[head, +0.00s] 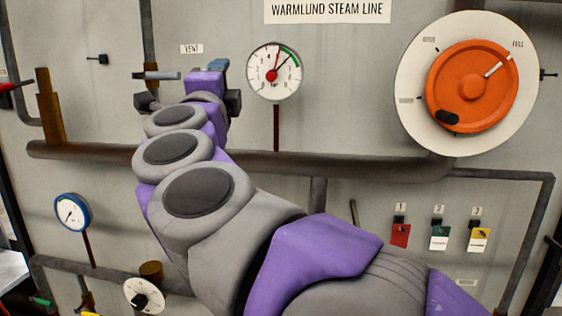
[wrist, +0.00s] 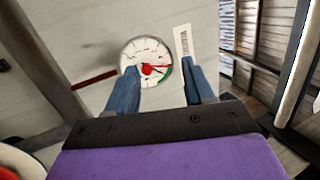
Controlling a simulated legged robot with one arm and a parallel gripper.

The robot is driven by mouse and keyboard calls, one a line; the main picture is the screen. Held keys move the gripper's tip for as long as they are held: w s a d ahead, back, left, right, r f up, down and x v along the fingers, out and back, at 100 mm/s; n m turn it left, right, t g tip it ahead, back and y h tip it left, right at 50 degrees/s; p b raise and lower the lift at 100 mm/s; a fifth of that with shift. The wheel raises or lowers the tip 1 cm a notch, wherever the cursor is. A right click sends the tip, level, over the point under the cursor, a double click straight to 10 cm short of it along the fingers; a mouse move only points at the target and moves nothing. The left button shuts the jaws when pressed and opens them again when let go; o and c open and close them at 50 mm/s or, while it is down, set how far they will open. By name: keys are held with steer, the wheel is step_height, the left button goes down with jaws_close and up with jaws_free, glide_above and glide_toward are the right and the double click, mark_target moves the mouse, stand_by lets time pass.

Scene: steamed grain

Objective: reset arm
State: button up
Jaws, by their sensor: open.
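My arm reaches up and forward toward the steam panel in the head view, with my gripper (head: 214,70) at its far end, left of the white pressure gauge (head: 274,72). In the wrist view my gripper (wrist: 162,88) shows two blue fingers spread apart with nothing between them. The white gauge with red and green marks (wrist: 146,62) appears beyond the fingers. I cannot tell from these views how far the fingertips are from the panel.
A large orange dial (head: 471,84) on a white disc is at the upper right. A thick brown pipe (head: 330,163) crosses the panel behind my arm. A blue-rimmed gauge (head: 72,212), a small white dial (head: 145,296) and red (head: 400,235), green and yellow tags hang lower.

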steer(key=s+a+f+n+g+y+b, duration=0.1)
steer(key=s+f+n+g+y+b, duration=0.1)
steer(key=f+n+g+y, duration=0.45)
steer(key=s+a+f+n+g+y+b, duration=0.1)
steer(key=s+a+f+n+y, duration=0.2)
steer(key=f+n, duration=0.7)
steer(key=s+d+f+n+g+h+b, duration=0.1)
steer(key=s+d+f+g, duration=0.15)
steer(key=f, duration=0.45)
steer(key=s+d+f+n+g+h, duration=0.1)
steer(key=s+d+f, duration=0.1)
steer(key=d+f, duration=0.35)
steer(key=s+d+f+n+g+h+b, duration=0.1)
steer(key=s+f+g, duration=0.1)
steer(key=f, duration=0.7)
steer(key=s+d+f+g+h+b, duration=0.1)
steer(key=s+d+f+g+h, duration=0.2)
steer(key=s+d+f, duration=0.7)
steer(key=s+d+f+m+g+h+b, duration=0.1)
steer(key=s+d+f+g+h, duration=0.2)
steer(key=s+d+f+g, duration=0.4)
steer(key=s+d+f, duration=0.4)
steer(key=s+d, duration=0.1)
steer(key=s, duration=0.3)
steer(key=shift+s+f+g+b, duration=0.25)
steer(key=shift+f+g+b, duration=0.05)
steer(key=shift+g, duration=0.1)
steer(key=shift+d+h, duration=0.1)
steer(key=shift+h, duration=0.15)
